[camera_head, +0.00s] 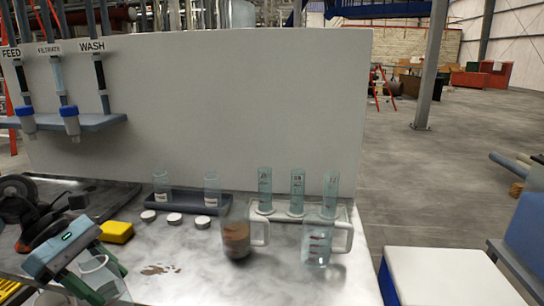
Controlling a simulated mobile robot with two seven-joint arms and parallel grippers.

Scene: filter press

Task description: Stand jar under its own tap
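Three taps hang in a row on the upright panel at left, labelled FEED (18,75), FILTRATE (58,78) and WASH (101,76). My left gripper (95,276) is low at the left, its fingers on either side of a clear jar (101,272). It appears shut on this jar, which is tilted and partly hidden by a finger; its label cannot be read. Two more clear jars with small labels, a left one (161,184) and a right one (211,188), stand on a dark tray (188,207). My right gripper is not in view.
Three white lids (174,219), a brown-filled mug (237,238), a clear mug (318,243) and three glass cylinders (297,190) stand on the metal table.

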